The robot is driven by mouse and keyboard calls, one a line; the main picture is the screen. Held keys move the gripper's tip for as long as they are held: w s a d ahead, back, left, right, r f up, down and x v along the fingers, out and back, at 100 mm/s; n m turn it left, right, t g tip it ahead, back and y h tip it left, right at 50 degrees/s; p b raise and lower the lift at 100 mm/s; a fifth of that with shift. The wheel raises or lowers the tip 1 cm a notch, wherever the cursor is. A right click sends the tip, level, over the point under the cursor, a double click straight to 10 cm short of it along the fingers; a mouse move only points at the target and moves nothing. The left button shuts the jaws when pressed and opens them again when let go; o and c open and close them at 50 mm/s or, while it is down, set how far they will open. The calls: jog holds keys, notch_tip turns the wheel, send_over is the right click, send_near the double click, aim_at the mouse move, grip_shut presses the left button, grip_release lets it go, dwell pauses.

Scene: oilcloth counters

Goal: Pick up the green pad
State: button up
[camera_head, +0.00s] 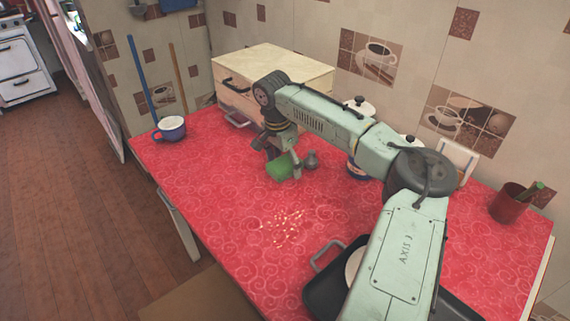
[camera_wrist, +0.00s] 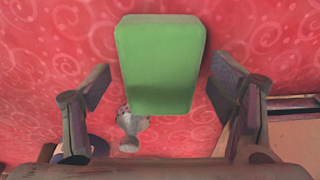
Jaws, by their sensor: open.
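The green pad (camera_wrist: 160,62) is a rounded block in the middle of the wrist view, between my two open fingers. A gap shows on each side of it, so neither finger touches it in that view. In the head view the green pad (camera_head: 279,168) is partly hidden by my gripper (camera_head: 282,160), which is at it from above. In the wrist view my gripper (camera_wrist: 165,92) is open with nothing clasped. I cannot tell how far the fingertips are above the red cloth.
A small grey shaker (camera_head: 311,160) stands just right of the pad. A wooden bread box (camera_head: 290,65) is behind my gripper. A dark pan (camera_head: 325,285) lies at the front. The red counter (camera_head: 220,200) is clear at the front left.

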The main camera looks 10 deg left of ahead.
aim_at(288, 163)
jog(key=shift+f, duration=0.1)
jog(key=shift+c, duration=0.4)
jog(key=c, duration=0.8)
jog(key=shift+r, duration=0.4)
jog(key=shift+s+d+r+b, duration=0.2)
jog(key=shift+r+b, duration=0.3)
jog(key=shift+r, duration=0.15)
jog(key=shift+s+d+r+b, duration=0.15)
jog(key=shift+d+r+b, duration=0.05)
jog(key=shift+r+b, duration=0.35)
jog(key=s+d+b, duration=0.1)
jog(key=s+d, duration=0.2)
jog(key=s+d+r+b, duration=0.1)
jog(key=s+d, duration=0.2)
jog(key=s+d+b, duration=0.1)
jog(key=s+d, duration=0.2)
jog(key=shift+s+d+r, duration=0.15)
jog(key=shift+s+r, duration=0.2)
jog(key=shift+s, duration=0.05)
jog(key=shift+s+d+r, duration=0.1)
jog(key=shift+s+d, duration=0.35)
jog(key=shift+s, duration=0.15)
